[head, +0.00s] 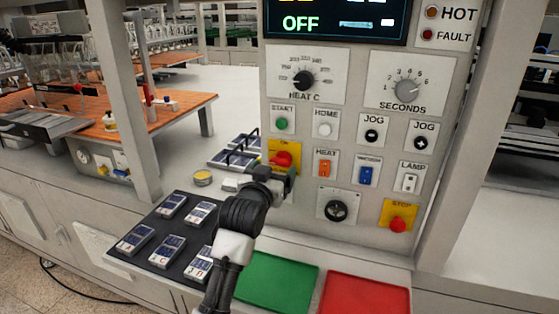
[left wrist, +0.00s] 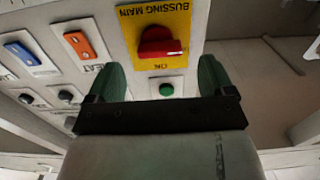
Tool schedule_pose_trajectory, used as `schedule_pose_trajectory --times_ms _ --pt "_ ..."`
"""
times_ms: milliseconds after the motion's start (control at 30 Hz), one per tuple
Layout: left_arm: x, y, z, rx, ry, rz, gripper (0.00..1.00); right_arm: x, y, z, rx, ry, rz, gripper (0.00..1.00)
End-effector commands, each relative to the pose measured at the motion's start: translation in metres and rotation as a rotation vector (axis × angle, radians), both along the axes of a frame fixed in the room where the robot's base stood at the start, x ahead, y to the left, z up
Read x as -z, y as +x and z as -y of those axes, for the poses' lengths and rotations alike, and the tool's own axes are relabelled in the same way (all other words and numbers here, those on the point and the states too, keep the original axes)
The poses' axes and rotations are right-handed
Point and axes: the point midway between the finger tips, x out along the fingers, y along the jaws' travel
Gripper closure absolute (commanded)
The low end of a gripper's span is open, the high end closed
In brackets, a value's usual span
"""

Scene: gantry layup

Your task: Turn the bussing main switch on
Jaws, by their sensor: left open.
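The bussing main switch is a red rotary knob (head: 281,160) on a yellow plate (head: 272,150) on the grey control panel. In the left wrist view the knob (left wrist: 160,42) appears upside down on the yellow plate (left wrist: 128,22) lettered BUSSING MAIN and ON. Its grip lies roughly crosswise, with a pale mark at its right end there. My left gripper (left wrist: 161,68) is open, its green fingers apart to either side below the knob and not closed on it. In the head view the left gripper (head: 281,180) is just in front of the plate, hiding its lower part. My right gripper is not in view.
The panel display (head: 335,22) reads OFF. Close by are the green START button (head: 282,124), orange HEAT switch (head: 325,167) and blue switch (head: 366,175). The red STOP button (head: 398,225) is lower right. Green (head: 275,283) and red (head: 365,297) mats lie below.

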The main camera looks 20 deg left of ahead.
Motion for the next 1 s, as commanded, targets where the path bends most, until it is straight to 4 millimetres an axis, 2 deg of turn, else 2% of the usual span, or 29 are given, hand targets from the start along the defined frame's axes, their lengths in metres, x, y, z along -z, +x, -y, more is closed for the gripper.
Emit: schedule_pose_trajectory --times_ms 100,300,700,767,1000 --pt "-0.002 0.020 0.001 0.000 0.000 -0.001 0.17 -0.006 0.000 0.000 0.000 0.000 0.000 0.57" --pt "-0.001 0.041 0.002 0.000 0.000 -0.001 0.17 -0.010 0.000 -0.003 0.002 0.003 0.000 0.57" --pt "0.000 0.047 0.002 0.000 0.000 0.000 0.17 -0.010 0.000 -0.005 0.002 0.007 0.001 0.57" --pt "0.000 0.047 0.002 0.000 0.000 -0.001 0.25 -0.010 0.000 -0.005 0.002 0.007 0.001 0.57" --pt "0.001 0.047 0.002 0.000 0.000 -0.001 0.61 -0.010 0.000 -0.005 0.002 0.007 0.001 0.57"
